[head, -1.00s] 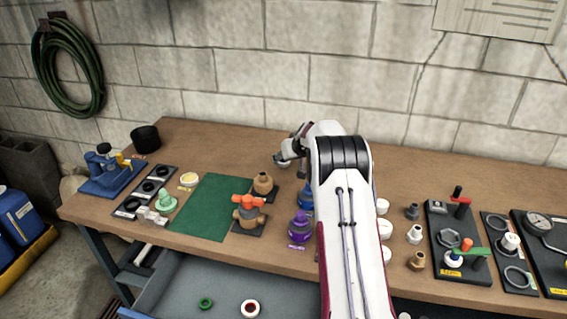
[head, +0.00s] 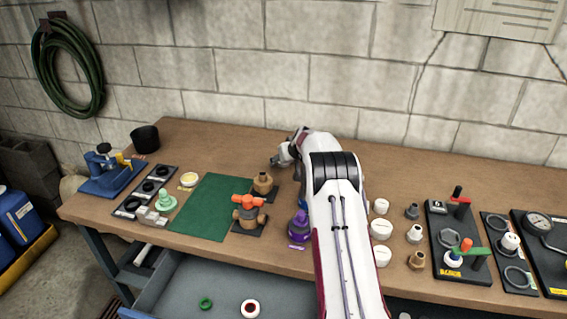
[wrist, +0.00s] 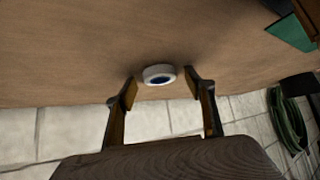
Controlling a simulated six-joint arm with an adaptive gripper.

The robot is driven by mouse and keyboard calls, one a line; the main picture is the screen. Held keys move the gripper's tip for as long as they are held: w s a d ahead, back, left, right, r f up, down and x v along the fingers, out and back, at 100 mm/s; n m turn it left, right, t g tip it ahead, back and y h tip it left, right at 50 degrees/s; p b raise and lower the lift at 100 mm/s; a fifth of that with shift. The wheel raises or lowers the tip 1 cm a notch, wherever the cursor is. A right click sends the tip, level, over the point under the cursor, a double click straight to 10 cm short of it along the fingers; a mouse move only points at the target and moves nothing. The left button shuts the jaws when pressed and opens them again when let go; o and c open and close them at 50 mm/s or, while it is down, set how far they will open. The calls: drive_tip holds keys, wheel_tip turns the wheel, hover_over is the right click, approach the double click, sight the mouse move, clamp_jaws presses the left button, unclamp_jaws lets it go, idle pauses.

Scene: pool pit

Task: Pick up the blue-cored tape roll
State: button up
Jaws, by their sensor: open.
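The blue-cored tape roll (wrist: 159,75), a white ring with a dark blue centre, lies on the brown bench top in the wrist view. My gripper (wrist: 161,86) is open, with one finger on each side of the roll's near edge and visible gaps between. Nothing is held. In the head view my gripper (head: 279,161) is low over the back of the bench, left of my white arm. I cannot make out the roll there; my gripper seems to hide it.
A brown fitting (head: 263,183) and a green mat (head: 212,205) are left of my gripper. The open drawer (head: 180,290) holds a red-cored white roll (head: 250,309). The block wall is behind.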

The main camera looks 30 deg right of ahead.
drive_tip(key=c, duration=0.9)
drive_tip(key=shift+o, duration=0.2)
drive_tip(key=shift+r, duration=0.1)
wheel_tip(320, 180, up, 10)
